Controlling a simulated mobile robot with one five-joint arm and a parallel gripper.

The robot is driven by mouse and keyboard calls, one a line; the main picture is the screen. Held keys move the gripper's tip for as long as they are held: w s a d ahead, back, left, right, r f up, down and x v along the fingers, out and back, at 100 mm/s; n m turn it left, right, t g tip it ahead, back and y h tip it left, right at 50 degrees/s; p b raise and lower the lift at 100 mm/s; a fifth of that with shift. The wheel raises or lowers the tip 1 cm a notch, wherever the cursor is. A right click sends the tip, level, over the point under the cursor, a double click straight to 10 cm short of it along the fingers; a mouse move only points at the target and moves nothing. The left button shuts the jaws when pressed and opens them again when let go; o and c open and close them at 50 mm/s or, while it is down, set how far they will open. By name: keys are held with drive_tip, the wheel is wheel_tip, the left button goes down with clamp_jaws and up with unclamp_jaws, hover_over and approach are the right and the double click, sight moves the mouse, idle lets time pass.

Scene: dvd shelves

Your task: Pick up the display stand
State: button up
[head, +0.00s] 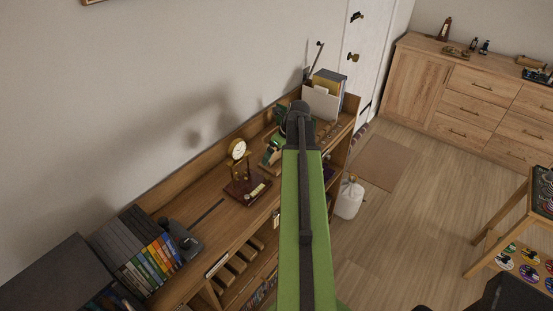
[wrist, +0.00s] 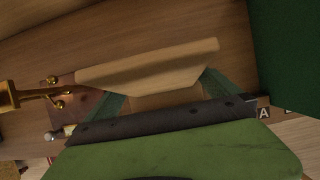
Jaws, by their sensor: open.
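A light wooden piece, which I take to be the display stand (head: 266,165), sits on the long wooden shelf unit, right of a brass clock. In the wrist view the display stand (wrist: 150,68) is a pale bar with a slanted right end, close in front of my gripper (wrist: 163,100). My green fingers are spread apart, one toward each end of the bar, with wood visible between them. I cannot tell whether they touch it. In the head view my green arm partly hides my gripper (head: 276,147) and the stand.
The brass clock (head: 238,160) on its dark red base is close on the left; its brass parts (wrist: 30,95) show in the wrist view. A dark green surface (wrist: 290,45) is close at the right.

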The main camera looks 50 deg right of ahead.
drive_tip(key=c, duration=1.3)
drive_tip(key=shift+o, duration=0.2)
